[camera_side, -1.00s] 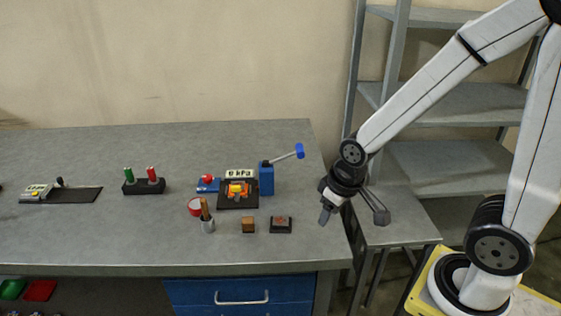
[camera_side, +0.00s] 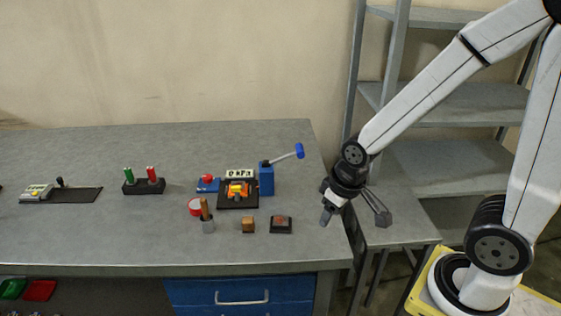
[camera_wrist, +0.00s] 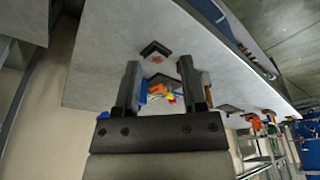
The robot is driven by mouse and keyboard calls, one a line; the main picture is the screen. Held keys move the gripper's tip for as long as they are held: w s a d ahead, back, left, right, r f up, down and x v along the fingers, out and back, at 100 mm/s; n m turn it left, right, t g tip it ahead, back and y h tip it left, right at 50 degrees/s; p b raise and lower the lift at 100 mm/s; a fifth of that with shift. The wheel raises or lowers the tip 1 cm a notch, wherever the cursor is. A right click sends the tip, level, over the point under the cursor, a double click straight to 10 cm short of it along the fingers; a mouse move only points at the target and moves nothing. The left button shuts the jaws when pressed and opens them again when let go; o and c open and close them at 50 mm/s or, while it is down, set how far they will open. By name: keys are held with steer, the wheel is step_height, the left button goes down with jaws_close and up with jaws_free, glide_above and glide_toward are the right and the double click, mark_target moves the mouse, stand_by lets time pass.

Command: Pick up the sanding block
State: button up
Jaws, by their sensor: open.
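A small brown block (camera_side: 248,225), which looks like the sanding block, sits on the grey bench near its front right. Beside it to the right is a low dark block with a reddish top (camera_side: 281,224); it also shows ahead of the fingers in the wrist view (camera_wrist: 155,50). My gripper (camera_side: 355,214) is open and empty, off the bench's right end and right of both blocks. In the wrist view its two fingers (camera_wrist: 159,68) stand apart with nothing held. The right finger may hide the brown block there.
Behind are a blue box with a lever (camera_side: 266,180) and an orange device on a black base (camera_side: 237,200). The front strip of bench is clear.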

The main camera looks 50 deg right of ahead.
stand_by(0.3)
steer(key=o, duration=0.4)
steer(key=shift+o, duration=0.2)
steer(key=n+y, duration=0.3)
steer(key=n, duration=0.6)
glide_above(248, 219)
steer(key=s+d, duration=0.2)
step_height(248, 219, down, 7)
steer(key=shift+r+t, duration=0.1)
steer(key=shift+t, duration=0.2)
steer(key=shift+x, duration=1.3)
